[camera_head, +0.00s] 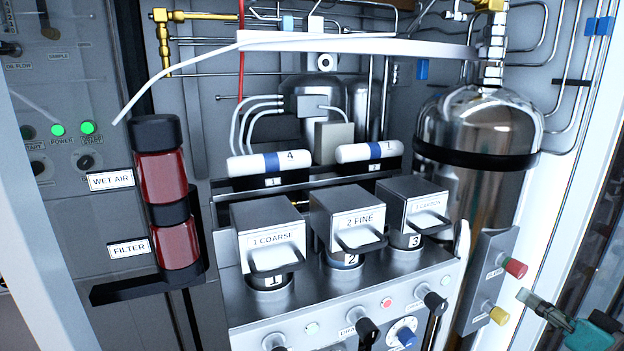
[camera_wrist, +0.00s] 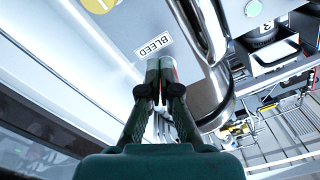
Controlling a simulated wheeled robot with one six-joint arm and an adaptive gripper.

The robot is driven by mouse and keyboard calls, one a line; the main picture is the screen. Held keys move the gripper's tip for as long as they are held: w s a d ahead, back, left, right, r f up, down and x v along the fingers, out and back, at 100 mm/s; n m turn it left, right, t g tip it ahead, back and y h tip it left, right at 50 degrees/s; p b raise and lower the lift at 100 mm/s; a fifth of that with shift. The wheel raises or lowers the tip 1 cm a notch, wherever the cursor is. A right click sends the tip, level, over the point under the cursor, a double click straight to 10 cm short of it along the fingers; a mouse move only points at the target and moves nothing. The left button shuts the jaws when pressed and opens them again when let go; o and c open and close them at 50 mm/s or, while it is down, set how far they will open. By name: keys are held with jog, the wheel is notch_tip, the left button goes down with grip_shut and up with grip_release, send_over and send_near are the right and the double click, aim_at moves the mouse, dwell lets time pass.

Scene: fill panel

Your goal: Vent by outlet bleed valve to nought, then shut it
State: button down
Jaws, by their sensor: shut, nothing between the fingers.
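A grey valve plate (camera_head: 484,288) on the right carries a red knob (camera_head: 515,267) above a yellow knob (camera_head: 498,315). A small label beside the red knob reads BLEED (camera_wrist: 153,46) in the wrist view. The yellow knob (camera_wrist: 100,3) is cut by the top edge there. My gripper (camera_head: 524,296) is just right of the plate, pointing at it, near both knobs. Its fingers (camera_wrist: 159,72) are together and empty; a sliver of red shows behind their tips in the wrist view. I cannot tell whether they touch the red knob. No pressure reading is legible.
A steel cylinder (camera_head: 475,130) stands behind the plate. Drawer-like filter housings (camera_head: 360,222) and a front panel with black knobs (camera_head: 436,303) lie to the left. A white cabinet edge (camera_head: 560,215) is close on the right. Thin pipes (camera_head: 540,60) run above.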

jog(key=shift+v, duration=2)
